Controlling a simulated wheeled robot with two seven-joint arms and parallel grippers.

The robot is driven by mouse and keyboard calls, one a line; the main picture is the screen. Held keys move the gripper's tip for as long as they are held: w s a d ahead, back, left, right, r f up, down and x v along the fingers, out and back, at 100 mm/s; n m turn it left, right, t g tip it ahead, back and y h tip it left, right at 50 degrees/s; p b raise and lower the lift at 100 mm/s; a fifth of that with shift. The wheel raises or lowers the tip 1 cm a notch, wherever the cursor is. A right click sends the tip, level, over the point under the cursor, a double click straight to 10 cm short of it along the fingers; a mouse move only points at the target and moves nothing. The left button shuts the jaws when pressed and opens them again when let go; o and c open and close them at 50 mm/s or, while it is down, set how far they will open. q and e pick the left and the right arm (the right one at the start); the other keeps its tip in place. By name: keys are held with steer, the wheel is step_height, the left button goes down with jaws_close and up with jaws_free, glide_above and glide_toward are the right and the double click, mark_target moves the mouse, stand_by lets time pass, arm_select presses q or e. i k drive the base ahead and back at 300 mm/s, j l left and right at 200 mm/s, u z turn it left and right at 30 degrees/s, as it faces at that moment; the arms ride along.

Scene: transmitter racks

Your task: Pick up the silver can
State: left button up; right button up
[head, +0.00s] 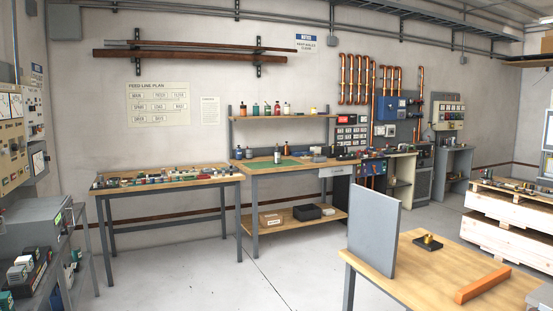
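A small upright silver cylinder that looks like the silver can (277,156) stands on the middle workbench (258,173), near its front left part, by a green mat (287,163). It is small in the head view, so its details are hard to tell. Neither of my grippers is in view, and nothing is seen touching the can.
A table crowded with small parts (166,184) stands left of the workbench. A wooden table (415,280) with an upright grey panel (373,232) and an orange bar (483,284) is at the near right. Open floor (270,270) lies before the workbench.

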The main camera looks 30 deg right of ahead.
mark_target(276, 154)
steer(key=i+l+z, duration=0.4)
steer(key=i, duration=0.25)
steer(key=i+l+z, duration=0.25)
steer(key=i, duration=0.75)
steer(key=i+z, duration=0.25)
steer(key=i, duration=1.65)
steer(key=i+j+z, duration=0.1)
steer(key=i, duration=0.8)
steer(key=i+j, duration=0.1)
steer(key=i, duration=0.85)
steer(key=i+j+z, duration=0.2)
steer(key=i, duration=0.25)
steer(key=i+l+u, duration=0.25)
steer(key=i+l, duration=0.3)
steer(key=i+l+u, duration=0.15)
steer(key=i+l, duration=0.15)
steer(key=i+l+u, duration=0.1)
steer(key=i+l, duration=0.15)
steer(key=i+l+u, duration=0.15)
steer(key=l, duration=0.25)
steer(key=i+l+u, duration=0.1)
steer(key=i+l, duration=0.2)
steer(key=i+l+u, duration=0.15)
steer(key=l, duration=0.35)
steer(key=i+l+u, duration=0.1)
steer(key=i+l, duration=0.15)
steer(key=l, duration=0.15)
